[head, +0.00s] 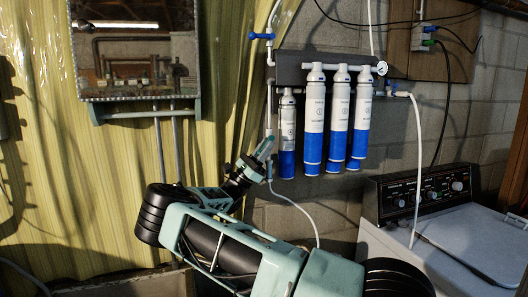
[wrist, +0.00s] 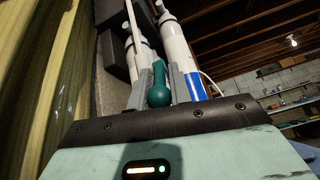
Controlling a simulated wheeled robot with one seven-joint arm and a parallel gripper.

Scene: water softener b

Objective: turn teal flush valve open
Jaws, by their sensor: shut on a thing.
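The teal flush valve (wrist: 158,86) shows in the wrist view as a dark teal handle with a rounded near end. It sits between the two grey fingers of my gripper (wrist: 160,80), which are shut on it. In the head view my gripper (head: 263,155) reaches up to the lower left of the filter rack, beside the leftmost small cartridge. There the valve is too small and too covered by my gripper to make out clearly.
White and blue filter cartridges (head: 338,120) hang just right of my gripper. A blue-handled valve (head: 261,36) is above. A white hose (head: 296,207) hangs below. A washing machine (head: 450,225) stands at right, and a yellow curtain (head: 100,190) and mirror (head: 137,50) are at left.

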